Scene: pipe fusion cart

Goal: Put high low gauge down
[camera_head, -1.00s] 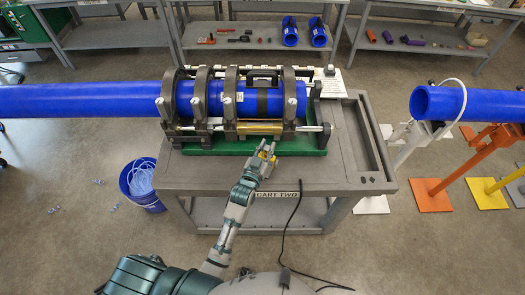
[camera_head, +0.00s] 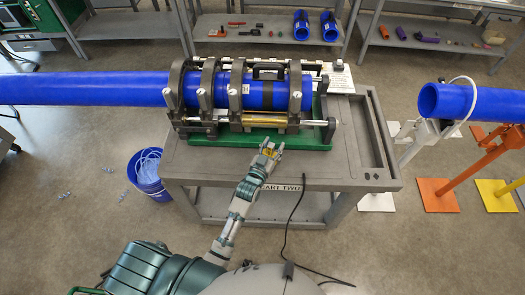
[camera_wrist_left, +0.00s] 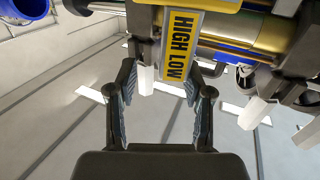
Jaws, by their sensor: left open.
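The high low gauge (camera_wrist_left: 183,45) shows as a yellow block with black "HIGH LOW" lettering in the left wrist view, just beyond my left fingers. In the head view a small yellow part of it (camera_head: 267,152) shows at my left fingers, by the front edge of the green base. My left gripper (camera_head: 270,148) is open over the front of the cart top, and its spread fingers (camera_wrist_left: 162,78) also show in the wrist view. I cannot tell whether the gauge touches a finger or what it rests on. My right gripper is not in view.
The fusion machine (camera_head: 236,92) clamps a blue pipe (camera_head: 80,89) on its green base (camera_head: 235,139), behind my left gripper. The grey cart (camera_head: 320,170) has bare top to the right. A black cable (camera_head: 288,225) hangs over its front. A blue bucket (camera_head: 148,180) stands at left.

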